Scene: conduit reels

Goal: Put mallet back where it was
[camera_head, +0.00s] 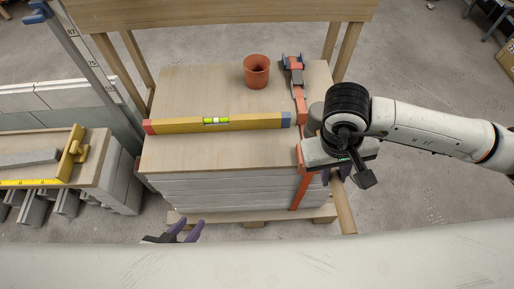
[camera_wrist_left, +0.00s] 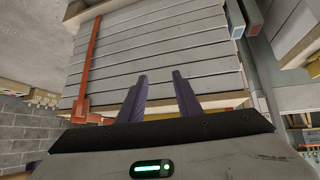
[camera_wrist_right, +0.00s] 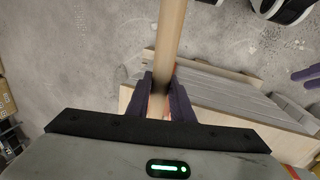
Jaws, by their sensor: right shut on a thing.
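The mallet's pale wooden handle (camera_head: 345,207) sticks out below my right gripper (camera_head: 334,176) in the head view. In the right wrist view, the handle (camera_wrist_right: 171,35) runs up from between the purple fingers of my right gripper (camera_wrist_right: 160,92), which are shut on it. A dark grey rounded part, which may be the mallet head (camera_head: 314,118), shows beside my right wrist; the wrist hides the join. My left gripper (camera_head: 186,232) is low in front of the stacked slabs. Its fingers are apart and empty in the left wrist view (camera_wrist_left: 158,82).
A board-topped slab stack (camera_head: 205,160) carries a yellow level (camera_head: 250,123), a terracotta pot (camera_head: 256,72) and an orange clamp (camera_head: 298,92). Another orange clamp bar (camera_head: 301,192) runs down the stack's front. A yellow square and tape (camera_head: 70,160) lie on the left stack.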

